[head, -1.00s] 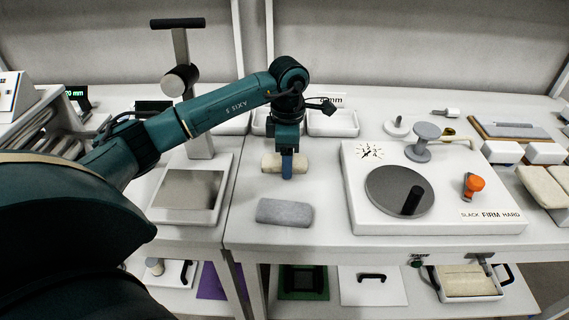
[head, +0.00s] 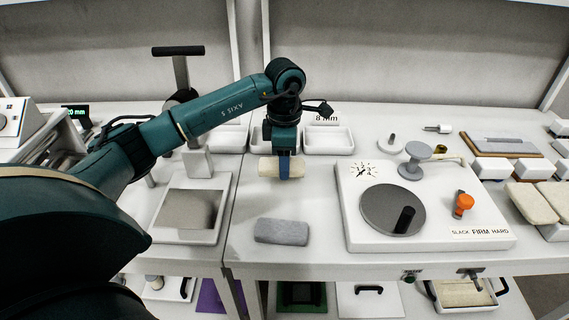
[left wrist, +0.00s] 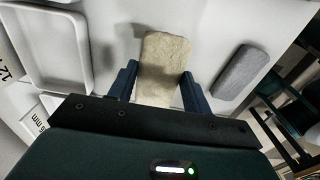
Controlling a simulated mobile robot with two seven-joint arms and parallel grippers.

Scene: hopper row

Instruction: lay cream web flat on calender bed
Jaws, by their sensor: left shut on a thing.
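The cream web (head: 268,167), a pale rounded slab, is between the fingers of my left gripper (head: 284,172), over the table behind a grey slab. In the left wrist view the cream web (left wrist: 163,65) has the two blue fingers of my left gripper (left wrist: 160,85) at its sides. The gripper is shut on it, and a shadow beside it suggests it is off the table. A machine with pale rollers (head: 62,142) at the left edge, partly hidden by my arm, may be the calender; I cannot make out its bed. My right gripper is not in view.
The grey slab (head: 282,231) lies on the table in front. A white station with a dark disc (head: 380,212) and orange knob stands to the right. A metal plate in a white frame (head: 220,225) lies to the left. White trays (head: 330,148) line the back.

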